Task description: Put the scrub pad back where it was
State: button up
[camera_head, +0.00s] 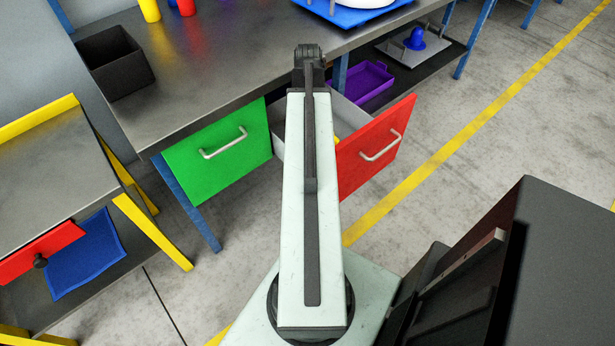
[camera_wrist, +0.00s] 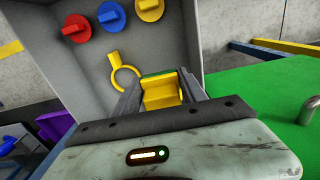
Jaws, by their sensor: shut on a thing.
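In the wrist view my gripper (camera_wrist: 160,84) is shut on the scrub pad (camera_wrist: 160,95), a yellow block with a green top layer. The pad is between the two dark fingers, in front of the grey inside of the open drawer (camera_wrist: 190,45). I cannot tell whether it touches the drawer floor. In the head view the open drawer has a red front (camera_head: 375,148) with a metal handle. My arm covers part of this drawer and hides the gripper and pad there.
Blue (camera_wrist: 110,15), red and yellow knob-like pieces and a yellow ring with a tab (camera_wrist: 124,77) lie in the drawer. A green drawer front (camera_head: 218,152) is left of it. A purple tray (camera_head: 367,84) is on the lower shelf. A black bin (camera_head: 115,62) stands on the bench.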

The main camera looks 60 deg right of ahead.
jog(key=f+b, duration=0.1)
jog(key=f, duration=0.1)
jog(key=f+b, duration=0.2)
jog(key=f, duration=0.1)
jog(key=shift+s+d+f, duration=0.15)
jog(key=shift+s+f, duration=0.05)
jog(key=shift+f, duration=0.15)
notch_tip(320, 180, down, 11)
jog(key=b, duration=1)
jog(key=shift+r+b, duration=0.2)
jog(key=shift+b, duration=0.15)
jog(key=o, duration=1.4)
jog(key=shift+r, duration=0.1)
jog(key=shift+o, duration=0.2)
jog(key=shift+r, duration=0.1)
notch_tip(320, 180, up, 8)
jog(key=p, duration=0.8)
